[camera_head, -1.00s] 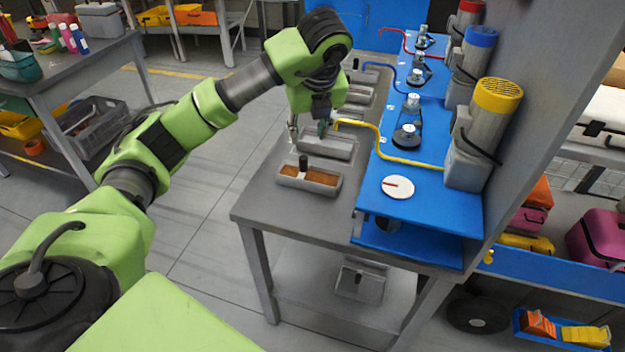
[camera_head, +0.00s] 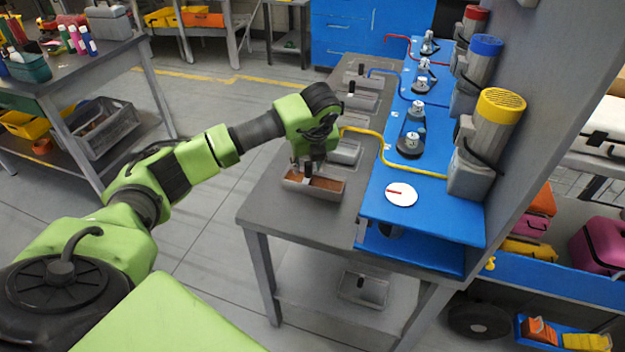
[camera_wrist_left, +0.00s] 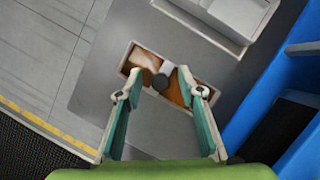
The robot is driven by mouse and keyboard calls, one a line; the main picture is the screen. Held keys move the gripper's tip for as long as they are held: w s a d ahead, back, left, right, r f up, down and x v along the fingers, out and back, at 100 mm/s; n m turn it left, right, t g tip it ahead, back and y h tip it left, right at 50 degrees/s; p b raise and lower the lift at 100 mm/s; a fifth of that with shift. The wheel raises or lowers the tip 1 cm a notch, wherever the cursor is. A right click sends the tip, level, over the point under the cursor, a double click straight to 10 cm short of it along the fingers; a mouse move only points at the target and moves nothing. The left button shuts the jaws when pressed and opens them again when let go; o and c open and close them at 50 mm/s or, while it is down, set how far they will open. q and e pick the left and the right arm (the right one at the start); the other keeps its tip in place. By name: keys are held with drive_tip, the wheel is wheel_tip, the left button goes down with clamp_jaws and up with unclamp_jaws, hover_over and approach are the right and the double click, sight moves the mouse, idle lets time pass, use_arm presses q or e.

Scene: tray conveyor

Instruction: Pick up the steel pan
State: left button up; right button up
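A steel pan (camera_head: 313,193) with orange-brown contents sits at the near end of the grey table. In the left wrist view the pan (camera_wrist_left: 167,69) has a flat bridge across its middle with a dark round knob (camera_wrist_left: 160,82) on it. My left gripper (camera_head: 307,170) is over this pan, pointing down. Whether the fingertips touch the pan cannot be told. My right gripper is not in view.
More steel pans (camera_head: 360,101) stand in a row farther along the grey table (camera_head: 262,208). A blue platform (camera_head: 425,208) with motors, a yellow hose (camera_head: 425,173) and a white disc (camera_head: 401,194) borders it on the right. Another pan (camera_head: 363,289) is on the lower shelf.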

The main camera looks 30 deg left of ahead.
use_arm(q)
drive_tip(key=shift+w+f, duration=0.1)
drive_tip(key=shift+f, duration=0.15)
clamp_jaws()
drive_tip(key=shift+r, duration=0.1)
